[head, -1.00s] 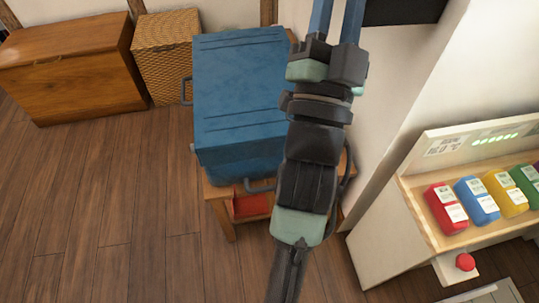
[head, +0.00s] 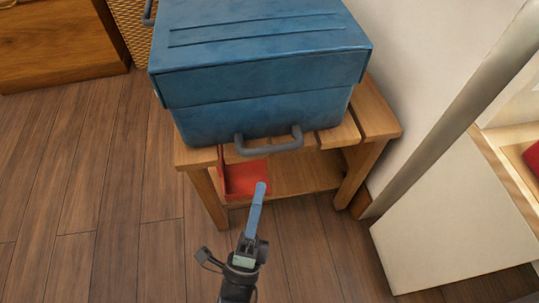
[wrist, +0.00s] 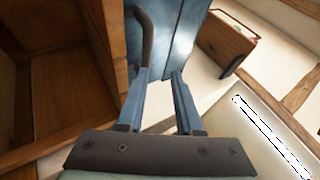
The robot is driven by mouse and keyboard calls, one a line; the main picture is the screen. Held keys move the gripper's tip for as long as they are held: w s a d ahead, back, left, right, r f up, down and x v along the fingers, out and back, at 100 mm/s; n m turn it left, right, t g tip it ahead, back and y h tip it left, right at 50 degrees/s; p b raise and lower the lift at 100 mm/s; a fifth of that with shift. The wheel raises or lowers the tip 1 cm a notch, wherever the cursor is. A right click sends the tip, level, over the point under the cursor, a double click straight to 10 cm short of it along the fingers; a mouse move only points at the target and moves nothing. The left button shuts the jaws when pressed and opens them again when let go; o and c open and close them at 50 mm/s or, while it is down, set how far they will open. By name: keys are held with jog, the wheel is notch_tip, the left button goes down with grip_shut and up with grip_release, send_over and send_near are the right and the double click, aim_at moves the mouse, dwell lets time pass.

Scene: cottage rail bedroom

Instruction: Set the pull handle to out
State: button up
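The blue box (head: 262,65) sits on a slatted wooden bench. A dark grey U-shaped handle (head: 270,141) stands out from its front face. My gripper (head: 262,187) is below and in front of this handle in the head view, apart from it. In the wrist view my gripper (wrist: 159,72) has its two blue fingers spread with nothing between them. A dark curved handle (wrist: 146,38) shows beyond the left finger there, beside the blue box (wrist: 168,25). How far the handle is drawn out cannot be told.
The wooden bench (head: 375,130) has a lower shelf with a red object (head: 245,180) on it. A pale cabinet side (head: 440,225) and a grey post (head: 455,105) stand at the right. A wooden chest (head: 60,45) is at the back left. The plank floor at left is clear.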

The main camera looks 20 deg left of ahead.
aim_at(270, 147)
notch_tip(270, 147, down, 4)
jog(key=s+m, duration=0.1)
jog(key=s, duration=0.1)
jog(key=b+x, duration=0.3)
jog(key=x, duration=1)
jog(key=shift+w+r, duration=0.15)
grip_shut()
dwell(0.7)
